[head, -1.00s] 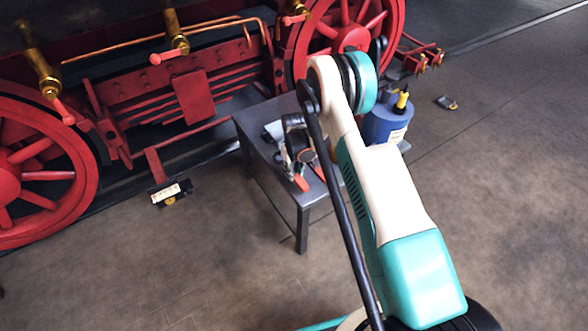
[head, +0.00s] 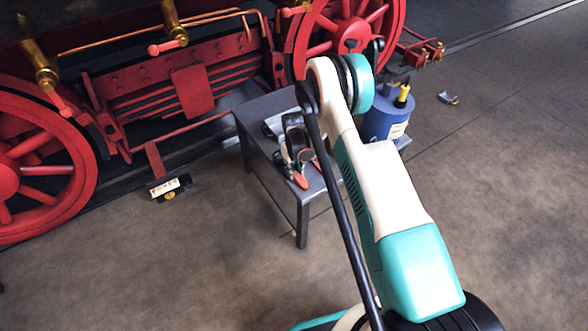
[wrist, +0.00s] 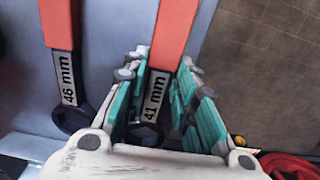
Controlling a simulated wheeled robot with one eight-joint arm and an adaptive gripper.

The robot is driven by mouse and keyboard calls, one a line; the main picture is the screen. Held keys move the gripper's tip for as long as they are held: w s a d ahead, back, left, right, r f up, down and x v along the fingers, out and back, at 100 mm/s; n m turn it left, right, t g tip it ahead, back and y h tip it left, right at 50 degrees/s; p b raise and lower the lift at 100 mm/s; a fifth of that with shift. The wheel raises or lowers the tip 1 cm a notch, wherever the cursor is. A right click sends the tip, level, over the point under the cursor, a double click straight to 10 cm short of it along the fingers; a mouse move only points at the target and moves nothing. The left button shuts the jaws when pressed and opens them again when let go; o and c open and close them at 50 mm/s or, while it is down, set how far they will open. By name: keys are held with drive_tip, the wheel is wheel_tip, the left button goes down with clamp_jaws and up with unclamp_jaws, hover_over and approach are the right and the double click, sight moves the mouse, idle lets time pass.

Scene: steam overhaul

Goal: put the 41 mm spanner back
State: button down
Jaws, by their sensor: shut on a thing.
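The 41 mm spanner (wrist: 154,97) has an orange-red handle and a dark head with a white "41 mm" label. In the wrist view it runs between the teal fingers of my gripper (wrist: 165,78), which is shut on it just below the handle. The 46 mm spanner (wrist: 65,75) lies to its left, apart from my gripper. In the head view my gripper (head: 298,160) is low over the grey table (head: 262,107), with an orange-red handle end beside it. Whether the held spanner touches the table cannot be told.
A blue container (head: 384,122) with a yellow-and-black top stands beside the table's right end. The red locomotive wheels (head: 40,170) and frame stand behind. A small labelled item (head: 171,188) lies on the floor at left. The floor in front is open.

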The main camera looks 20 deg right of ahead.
drive_tip(key=shift+f, duration=0.45)
drive_tip(key=c, duration=1.2)
unclamp_jaws()
drive_tip(key=s+r+t, duration=0.2)
drive_tip(key=s+r, duration=0.1)
drive_tip(key=r, duration=2.7)
drive_tip(key=s+r+m+t, duration=0.1)
drive_tip(key=s+r+m, duration=0.1)
drive_tip(key=s+r, duration=0.75)
drive_tip(key=s+r+t, duration=0.1)
drive_tip(key=s+r, duration=0.2)
drive_tip(key=s, duration=0.4)
drive_tip(key=s+r+m+t, duration=0.1)
drive_tip(key=s+r, duration=0.2)
drive_tip(key=s, duration=0.5)
drive_tip(key=s+r+t, duration=0.2)
drive_tip(key=s+r, duration=0.1)
drive_tip(key=s, duration=0.5)
drive_tip(key=shift+d+r+m, duration=0.15)
drive_tip(key=shift+d+m, duration=0.1)
drive_tip(key=shift+m, duration=0.05)
